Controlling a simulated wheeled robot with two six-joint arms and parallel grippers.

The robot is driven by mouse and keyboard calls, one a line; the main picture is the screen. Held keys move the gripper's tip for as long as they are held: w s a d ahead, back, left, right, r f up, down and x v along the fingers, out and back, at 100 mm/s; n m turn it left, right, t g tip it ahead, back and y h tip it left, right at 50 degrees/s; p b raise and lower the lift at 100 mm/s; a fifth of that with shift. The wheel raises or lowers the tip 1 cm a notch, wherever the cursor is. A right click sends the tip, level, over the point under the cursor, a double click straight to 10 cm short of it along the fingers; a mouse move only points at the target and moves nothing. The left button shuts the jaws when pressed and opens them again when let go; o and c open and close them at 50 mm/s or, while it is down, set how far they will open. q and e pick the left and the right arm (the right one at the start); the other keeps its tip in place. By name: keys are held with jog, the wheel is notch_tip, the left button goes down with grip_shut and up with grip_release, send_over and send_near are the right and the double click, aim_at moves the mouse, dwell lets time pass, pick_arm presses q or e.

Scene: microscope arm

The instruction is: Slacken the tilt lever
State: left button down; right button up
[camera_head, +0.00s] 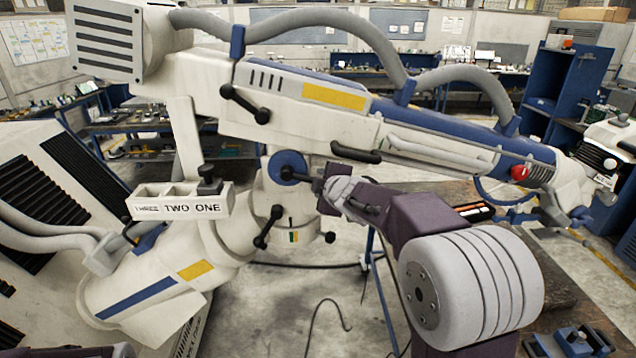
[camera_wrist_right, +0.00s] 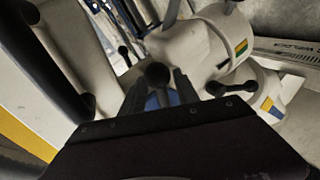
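A large white and blue microscope arm (camera_head: 400,125) fills the head view. A black lever (camera_head: 288,172) sits on the blue round hub (camera_head: 280,160) at its joint; I take it for the tilt lever, though no label shows. My right gripper (camera_head: 318,181) is at this hub, coming in from the right. In the right wrist view, the black ball knob (camera_wrist_right: 157,74) of the lever shows between the two dark fingertips of the gripper (camera_wrist_right: 160,88). The fingers stand apart with blue hub visible between them. Contact with the knob cannot be told. My left gripper is out of view.
Other black levers stand close by: one on the upper arm (camera_head: 245,104), one below the hub (camera_head: 268,227). A black handle (camera_head: 356,153) is just above my right gripper. A white block marked THREE TWO ONE (camera_head: 180,207) is at the left. Cables hang around.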

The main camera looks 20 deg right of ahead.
jog(key=shift+d, duration=0.2)
jog(key=shift+s+a+r, duration=0.1)
jog(key=shift+s+r, duration=0.1)
jog(key=shift+r, duration=0.05)
jog(key=p+v, duration=0.3)
jog(key=v, duration=0.5)
jog(key=shift+s, duration=0.3)
jog(key=shift+w+f, duration=0.1)
